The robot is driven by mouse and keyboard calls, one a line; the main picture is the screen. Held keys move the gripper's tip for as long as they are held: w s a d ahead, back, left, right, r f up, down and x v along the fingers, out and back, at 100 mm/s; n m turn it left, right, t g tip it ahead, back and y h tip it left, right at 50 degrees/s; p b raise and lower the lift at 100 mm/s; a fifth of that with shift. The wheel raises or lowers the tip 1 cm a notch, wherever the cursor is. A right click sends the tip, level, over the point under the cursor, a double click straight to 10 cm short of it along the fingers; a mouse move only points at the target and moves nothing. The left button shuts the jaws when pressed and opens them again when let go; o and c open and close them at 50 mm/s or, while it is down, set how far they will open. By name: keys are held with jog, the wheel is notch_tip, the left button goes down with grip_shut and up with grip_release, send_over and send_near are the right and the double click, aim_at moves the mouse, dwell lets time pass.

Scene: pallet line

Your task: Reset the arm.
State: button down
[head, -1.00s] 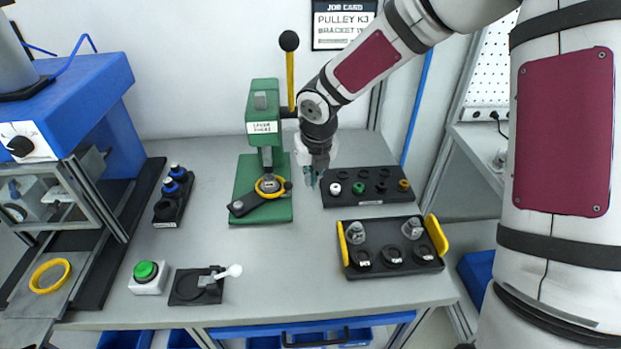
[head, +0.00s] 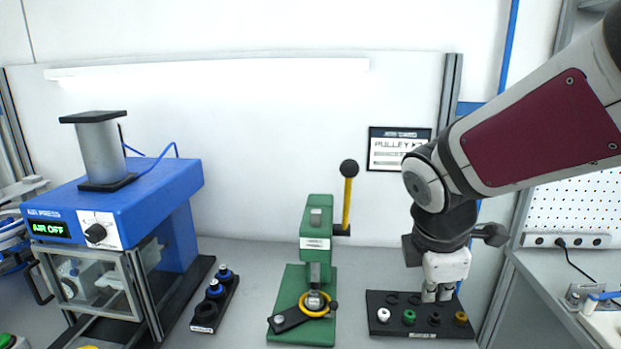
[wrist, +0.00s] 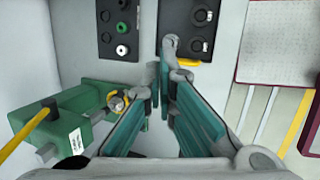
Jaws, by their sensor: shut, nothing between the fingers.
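My gripper (head: 437,291) hangs from my arm at the right of the head view, pointing down over the back of a black rack (head: 421,331). Its fingers are shut and hold nothing. In the wrist view, the teal-padded fingers of my gripper (wrist: 164,92) come together above the bench, between the green press (wrist: 75,122) and a black tray (wrist: 188,45). The fingers hide part of the rack in the head view.
The green lever press (head: 317,240) with a yellow ring stands left of the rack. A blue press machine (head: 120,205) reading AIR OFF is at the left. A black holder (head: 215,303) with blue-topped parts stands between. Bare bench (head: 255,270) lies around them.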

jog(key=s+r+m+t+y, duration=0.1)
jog(key=s+r+m, duration=0.1)
jog(key=s+m, duration=0.5)
jog(key=s+r+m+y, duration=0.1)
jog(key=s+r+m, duration=0.2)
jog(key=s+m, duration=0.5)
jog(key=shift+a+r+m+t+y, duration=0.25)
jog(key=shift+m+t+y, duration=0.15)
jog(key=shift+m, duration=0.6)
